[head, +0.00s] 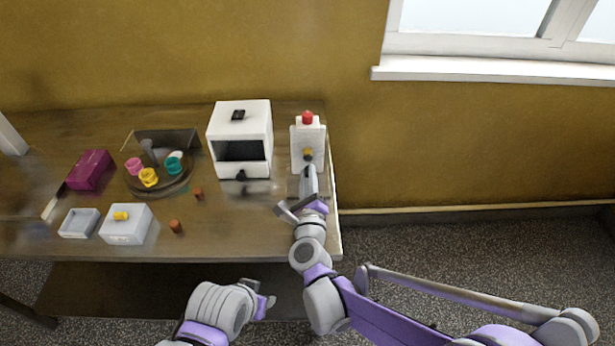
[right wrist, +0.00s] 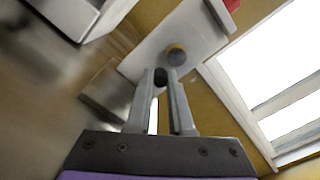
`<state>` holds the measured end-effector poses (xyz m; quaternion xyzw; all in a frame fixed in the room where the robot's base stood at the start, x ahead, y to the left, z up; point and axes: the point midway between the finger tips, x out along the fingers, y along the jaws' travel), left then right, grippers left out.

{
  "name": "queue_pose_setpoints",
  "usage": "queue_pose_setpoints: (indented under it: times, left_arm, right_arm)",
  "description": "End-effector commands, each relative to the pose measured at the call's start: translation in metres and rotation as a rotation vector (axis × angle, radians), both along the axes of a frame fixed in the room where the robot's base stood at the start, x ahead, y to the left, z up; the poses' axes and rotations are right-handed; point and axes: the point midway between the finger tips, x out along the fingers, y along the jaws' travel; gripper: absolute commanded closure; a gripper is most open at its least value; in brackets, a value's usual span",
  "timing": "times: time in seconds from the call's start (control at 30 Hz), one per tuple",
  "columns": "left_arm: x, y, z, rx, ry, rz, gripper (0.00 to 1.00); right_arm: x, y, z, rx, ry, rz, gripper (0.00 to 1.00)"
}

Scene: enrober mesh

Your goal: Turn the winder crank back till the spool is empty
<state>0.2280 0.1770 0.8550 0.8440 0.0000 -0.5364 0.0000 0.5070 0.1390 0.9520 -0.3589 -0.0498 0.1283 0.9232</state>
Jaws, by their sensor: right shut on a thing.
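The winder (head: 298,138) is an upright pale box with a red piece (head: 307,117) on top, at the right end of the table. A yellow-brown round hub (head: 308,153) is on its front; it also shows in the right wrist view (right wrist: 176,54). My right gripper (head: 308,170) is at the winder's front. In the right wrist view its fingers close on a small dark crank knob (right wrist: 160,77), just beside the hub. I cannot make out thread or how full the spool is. My left gripper (head: 265,304) is low, in front of the table, its jaws unclear.
A white box machine (head: 240,115) with a dark opening stands just left of the winder. Further left are a round tray with coloured cups (head: 148,178), a magenta box (head: 89,169), grey boxes (head: 127,229) and small brown cylinders (head: 176,226). The table's right edge is close by.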

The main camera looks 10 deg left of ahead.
Motion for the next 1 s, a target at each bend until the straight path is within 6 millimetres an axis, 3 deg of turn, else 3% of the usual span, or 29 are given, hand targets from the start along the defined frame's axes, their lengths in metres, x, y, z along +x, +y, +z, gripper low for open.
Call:
queue_pose_setpoints:
  times: [1.0]
  left_arm:
    - [-0.003, 0.000, -0.027, 0.000, 0.009, 0.000, 0.50]
  right_arm:
    - [0.006, -0.022, 0.009, -0.856, -0.245, 0.000, 1.00]
